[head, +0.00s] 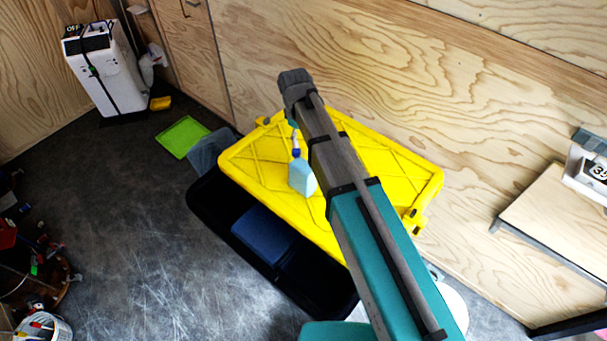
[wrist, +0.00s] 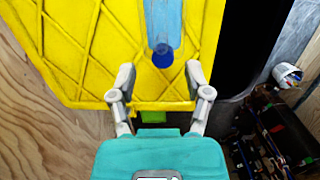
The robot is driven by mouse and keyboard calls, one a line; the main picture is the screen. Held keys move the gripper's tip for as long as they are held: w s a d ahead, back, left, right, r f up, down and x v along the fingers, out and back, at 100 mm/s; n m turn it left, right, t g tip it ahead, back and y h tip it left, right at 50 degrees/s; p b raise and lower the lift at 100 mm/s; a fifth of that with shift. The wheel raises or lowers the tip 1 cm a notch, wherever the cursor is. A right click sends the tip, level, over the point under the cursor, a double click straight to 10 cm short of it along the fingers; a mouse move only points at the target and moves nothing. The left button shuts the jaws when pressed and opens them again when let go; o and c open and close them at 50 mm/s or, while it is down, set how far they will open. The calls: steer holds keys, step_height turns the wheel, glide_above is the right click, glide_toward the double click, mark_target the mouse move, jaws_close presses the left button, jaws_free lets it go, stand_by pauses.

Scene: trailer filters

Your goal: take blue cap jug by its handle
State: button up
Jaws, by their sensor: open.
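The blue cap jug (head: 302,177) has a translucent light-blue body and rests on a yellow lid (head: 250,165). In the wrist view the jug (wrist: 162,25) is at the top centre, its dark blue cap (wrist: 162,57) towards me. My gripper (wrist: 160,68) is open and empty, its two fingertips spread left and right of the cap in the picture. Whether the fingers are level with the cap or above it I cannot tell. In the head view my arm hides most of the gripper. The jug's handle cannot be made out.
A black crate (head: 205,195) lies beside and under the lid, with a dark blue item (head: 263,236) inside. A green tray (head: 183,137) and a white unit (head: 104,75) stand behind left. A plywood wall (head: 330,55) runs close behind the lid.

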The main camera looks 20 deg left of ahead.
mark_target(304, 149)
steer(key=shift+f, duration=0.15)
steer(key=f+b, duration=0.3)
steer(key=d+f+b, duration=0.1)
steer(key=f+b, duration=0.1)
steer(key=shift+s, duration=0.3)
steer(key=shift+r, duration=0.1)
stand_by(0.5)
jaws_close()
